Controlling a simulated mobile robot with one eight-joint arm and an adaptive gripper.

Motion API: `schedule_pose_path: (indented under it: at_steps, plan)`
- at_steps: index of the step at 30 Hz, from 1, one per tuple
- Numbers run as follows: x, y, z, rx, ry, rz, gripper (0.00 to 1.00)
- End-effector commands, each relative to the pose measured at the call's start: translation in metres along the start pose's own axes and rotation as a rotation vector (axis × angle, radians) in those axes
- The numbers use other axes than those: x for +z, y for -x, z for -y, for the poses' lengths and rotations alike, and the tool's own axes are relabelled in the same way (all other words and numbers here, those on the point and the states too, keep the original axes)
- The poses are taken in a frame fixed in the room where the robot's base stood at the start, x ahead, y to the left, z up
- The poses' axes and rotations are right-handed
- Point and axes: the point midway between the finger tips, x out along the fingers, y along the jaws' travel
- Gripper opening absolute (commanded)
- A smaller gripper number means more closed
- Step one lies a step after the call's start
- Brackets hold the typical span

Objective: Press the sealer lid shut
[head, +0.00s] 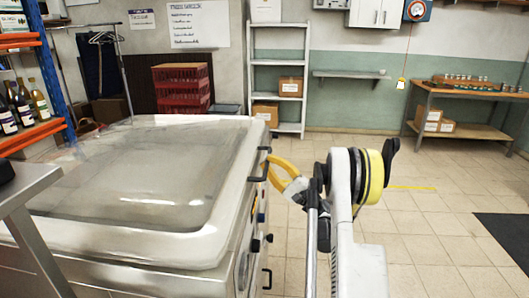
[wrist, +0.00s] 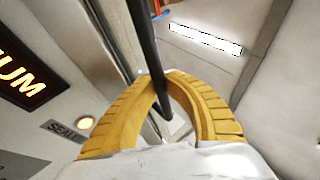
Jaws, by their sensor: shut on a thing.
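The sealer (head: 225,250) is a large pale metal machine at the left of the head view. Its broad, cloudy see-through lid (head: 140,175) lies low over the body; I cannot tell whether a small gap is left at the seam. A dark bar handle (head: 265,165) is on the lid's right-hand edge. My yellow-fingered gripper (head: 271,168) is at this handle, reaching in from the right. In the wrist view the curved fingers (wrist: 173,76) close around the dark bar (wrist: 145,45). A lit button (wrist: 85,123) and part of a label show beside it.
Knobs and a lower handle (head: 267,278) are on the sealer's right side. A metal table (head: 35,180) stands at the near left, with a bottle shelf (head: 35,135) behind. Red crates (head: 180,90) and a grey rack (head: 277,60) stand at the back. The tiled floor at right is open.

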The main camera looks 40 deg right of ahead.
Motion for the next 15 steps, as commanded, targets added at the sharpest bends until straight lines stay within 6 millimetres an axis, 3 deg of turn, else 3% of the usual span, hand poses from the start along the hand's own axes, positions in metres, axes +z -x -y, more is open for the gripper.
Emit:
schedule_pose_path:
  at_steps: [1, 6, 15]
  plan:
    - [-0.002, 0.004, -0.010, 0.003, 0.000, 0.003, 0.00]
    - [-0.007, 0.011, -0.022, 0.005, 0.000, 0.004, 0.00]
    - [-0.008, 0.013, -0.026, 0.007, 0.001, 0.004, 0.00]
